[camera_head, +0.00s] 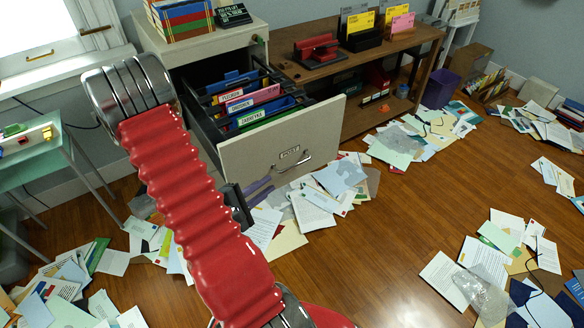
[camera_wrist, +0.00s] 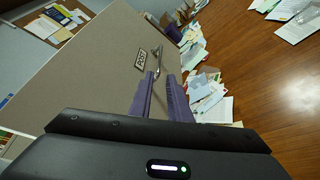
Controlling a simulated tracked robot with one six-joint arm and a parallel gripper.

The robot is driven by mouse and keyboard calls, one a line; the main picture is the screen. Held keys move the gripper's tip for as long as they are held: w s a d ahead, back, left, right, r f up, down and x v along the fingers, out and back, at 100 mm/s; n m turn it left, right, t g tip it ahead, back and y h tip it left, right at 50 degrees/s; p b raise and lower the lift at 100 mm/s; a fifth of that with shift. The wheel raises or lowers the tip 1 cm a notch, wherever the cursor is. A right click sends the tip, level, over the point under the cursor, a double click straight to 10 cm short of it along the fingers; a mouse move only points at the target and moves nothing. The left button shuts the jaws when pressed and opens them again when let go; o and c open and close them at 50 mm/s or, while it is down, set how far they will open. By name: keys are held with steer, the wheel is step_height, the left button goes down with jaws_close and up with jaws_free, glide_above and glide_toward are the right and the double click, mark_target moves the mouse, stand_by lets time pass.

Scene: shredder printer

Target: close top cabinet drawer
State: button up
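The top drawer's pale grey front (camera_head: 265,150) stands pulled far out from the cabinet (camera_head: 215,45) in the head view. It has a label and a metal handle (camera_head: 295,165). In the wrist view, the drawer front (camera_wrist: 95,75) fills the left and the handle (camera_wrist: 158,58) lies just ahead of the fingers. My gripper (camera_head: 270,185) is at the lower left of the drawer front, with its purple fingers apart. In the wrist view, my gripper (camera_wrist: 160,76) is open, and the handle's near end appears between or just beyond its fingertips; contact cannot be told.
Hanging folders (camera_head: 245,100) fill the open drawer. A wooden shelf unit (camera_head: 365,85) stands right of the cabinet. Loose papers (camera_head: 315,205) lie on the floor below the drawer and around it. Bare wood floor (camera_head: 380,235) shows at the centre right.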

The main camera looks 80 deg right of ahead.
mark_target(289, 169)
steer(key=shift+d, duration=0.1)
steer(key=shift+x, duration=6.8)
jaws_close()
